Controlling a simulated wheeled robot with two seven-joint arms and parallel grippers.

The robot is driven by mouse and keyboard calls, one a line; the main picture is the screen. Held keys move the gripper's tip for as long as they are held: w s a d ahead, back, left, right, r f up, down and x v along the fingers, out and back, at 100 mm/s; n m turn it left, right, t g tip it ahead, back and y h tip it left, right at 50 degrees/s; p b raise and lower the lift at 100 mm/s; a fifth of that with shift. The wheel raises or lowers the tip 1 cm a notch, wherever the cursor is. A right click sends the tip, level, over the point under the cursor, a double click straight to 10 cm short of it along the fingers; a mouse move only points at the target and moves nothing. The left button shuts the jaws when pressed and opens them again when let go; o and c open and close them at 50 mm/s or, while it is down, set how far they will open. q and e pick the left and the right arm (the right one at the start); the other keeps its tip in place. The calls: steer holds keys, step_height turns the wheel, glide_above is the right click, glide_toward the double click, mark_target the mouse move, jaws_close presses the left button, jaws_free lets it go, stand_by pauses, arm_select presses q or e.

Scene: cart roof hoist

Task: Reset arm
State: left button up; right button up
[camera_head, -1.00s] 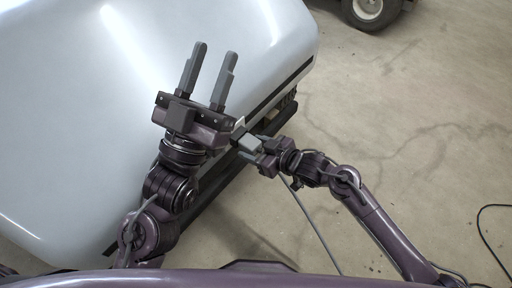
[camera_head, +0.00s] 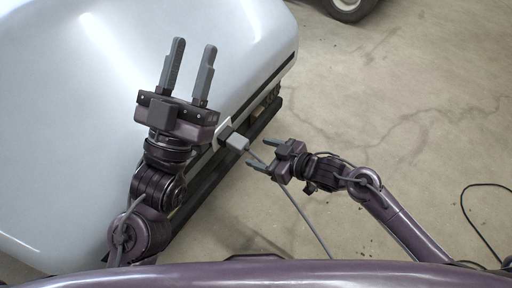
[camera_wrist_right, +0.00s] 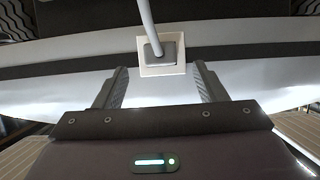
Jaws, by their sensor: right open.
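My left gripper (camera_head: 194,44) is open and empty, its two grey fingers pointing up the picture over the white cart roof (camera_head: 75,100). My right gripper (camera_head: 259,153) is open and empty. It is to the right of a grey plug (camera_head: 236,141) at a white square socket (camera_head: 224,129) on the cart's side, with a gap between. In the right wrist view the plug (camera_wrist_right: 159,50) sits at the white socket plate (camera_wrist_right: 171,70), beyond and between the open fingers (camera_wrist_right: 159,80). A grey cable (camera_head: 300,212) runs from the plug to the lower right.
A dark rail or bumper (camera_head: 262,118) runs along the cart's lower edge. A black cable (camera_head: 467,205) lies on the concrete floor (camera_head: 420,110) at right. A wheel (camera_head: 347,8) shows at the top. The floor right of the cart is mostly clear.

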stand_by(0.5)
